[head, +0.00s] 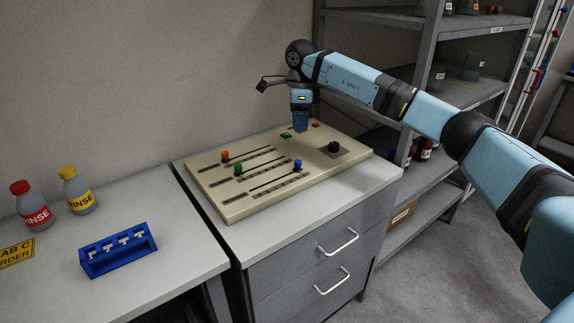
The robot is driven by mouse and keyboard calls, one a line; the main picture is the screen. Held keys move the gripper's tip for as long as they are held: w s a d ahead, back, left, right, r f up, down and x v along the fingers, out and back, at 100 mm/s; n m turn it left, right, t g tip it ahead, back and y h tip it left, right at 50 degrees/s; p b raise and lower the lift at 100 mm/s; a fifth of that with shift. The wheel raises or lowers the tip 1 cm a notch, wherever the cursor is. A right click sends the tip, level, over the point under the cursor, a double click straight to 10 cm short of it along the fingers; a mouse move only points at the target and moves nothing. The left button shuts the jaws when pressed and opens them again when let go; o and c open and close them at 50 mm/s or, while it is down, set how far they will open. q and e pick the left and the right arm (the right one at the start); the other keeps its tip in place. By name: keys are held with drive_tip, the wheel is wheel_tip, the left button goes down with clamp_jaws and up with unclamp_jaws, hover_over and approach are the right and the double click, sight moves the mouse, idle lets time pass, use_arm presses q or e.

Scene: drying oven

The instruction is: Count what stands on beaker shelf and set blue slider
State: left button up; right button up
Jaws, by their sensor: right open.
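A beige control panel (227,206) lies on the grey cabinet top. Its blue slider (298,164) stands at the right part of the front slot. A green slider (238,169) and an orange-red slider (225,156) stand toward the left ends of their slots. My right gripper (301,128) points down over the panel's back edge, behind the blue slider and apart from it. It is open, with nothing seen in it. A grey rack (478,35) at right holds dark beakers (474,65) on a middle shelf; my arm hides part, and its labels are unreadable. My left gripper is out of view.
At left are a red-capped bottle (35,207), a yellow-capped bottle (76,190), a blue holder (118,250) and a yellow sign (15,254). Red-brown bottles (424,151) stand on a lower shelf.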

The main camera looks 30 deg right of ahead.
sight(298, 161)
wheel_tip(298, 161, down, 14)
drive_tip(key=shift+a+r+b, duration=0.1)
drive_tip(key=shift+r+b, duration=0.1)
drive_tip(key=shift+b, duration=0.5)
drive_tip(key=shift+c, duration=0.5)
clamp_jaws()
